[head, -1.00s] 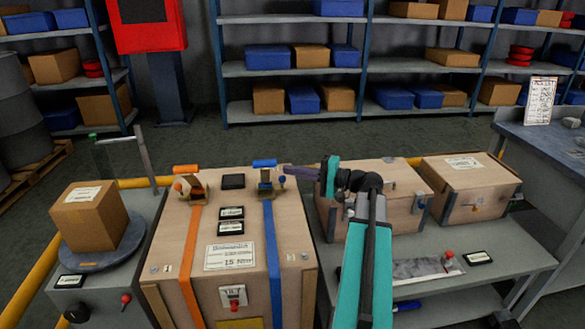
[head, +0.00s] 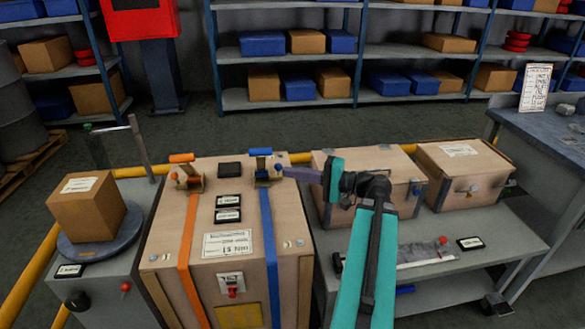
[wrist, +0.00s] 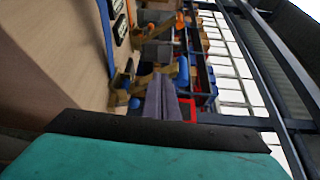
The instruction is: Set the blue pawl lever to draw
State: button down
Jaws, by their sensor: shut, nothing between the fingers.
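The large wooden crate (head: 170,235) carries an orange strap (head: 188,250) and a blue strap (head: 268,225), each with a ratchet on top. The blue ratchet has a blue handle (head: 260,151), and a small blue knob on its right side appears to be the pawl lever (head: 278,167). In the wrist view the blue knob (wrist: 134,103) is left of the fingertips and the blue handle (wrist: 183,72) is beyond them. My gripper (head: 288,171) is shut and empty, just right of the knob. I cannot tell whether it touches. The lever's setting is too small to read.
The orange ratchet handle (head: 182,157) is to the left. Two smaller wooden boxes, one nearer (head: 375,165) and one farther right (head: 465,165), stand on a grey bench. A cardboard box (head: 87,207) sits on a round plate at left. Shelves stand behind.

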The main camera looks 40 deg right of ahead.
jog(key=shift+s+a+r+p, duration=0.2)
jog(key=shift+s+p, duration=0.25)
jog(key=shift+p, duration=1)
jog(key=shift+s+a+p, duration=0.25)
jog(key=shift+s+p, duration=0.15)
jog(key=shift+p, duration=0.75)
jog(key=shift+s+a+p, duration=0.15)
jog(key=shift+s+p, duration=0.05)
jog(key=shift+p, duration=0.25)
